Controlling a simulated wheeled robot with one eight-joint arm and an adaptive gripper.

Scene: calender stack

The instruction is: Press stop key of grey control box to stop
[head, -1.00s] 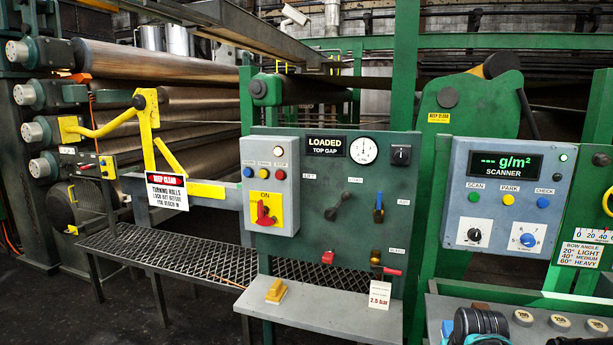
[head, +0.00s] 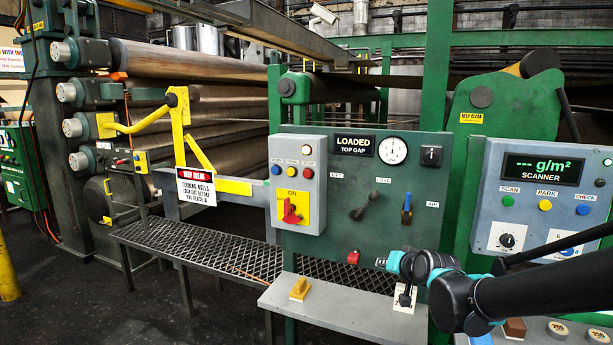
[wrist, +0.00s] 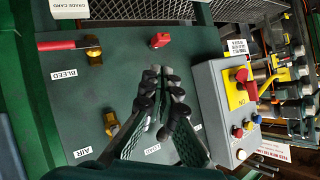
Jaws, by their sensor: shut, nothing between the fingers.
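The grey control box (head: 322,190) is on the green panel in the head view, left of my arm's end. It has a row of small coloured buttons, the red button (head: 308,173) at its right end, above a red rotary switch (head: 291,211) on a yellow plate. In the wrist view the box (wrist: 212,105) lies right of the fingers, its red button (wrist: 241,154) low on its face. My gripper (wrist: 162,76) is shut and empty, apart from the box, over the green panel.
A black lever (head: 365,204) and a blue-handled valve (head: 407,209) are on the panel right of the box. A grey shelf (head: 335,302) with a yellow block (head: 300,288) juts out below. The scanner box (head: 540,190) is further right.

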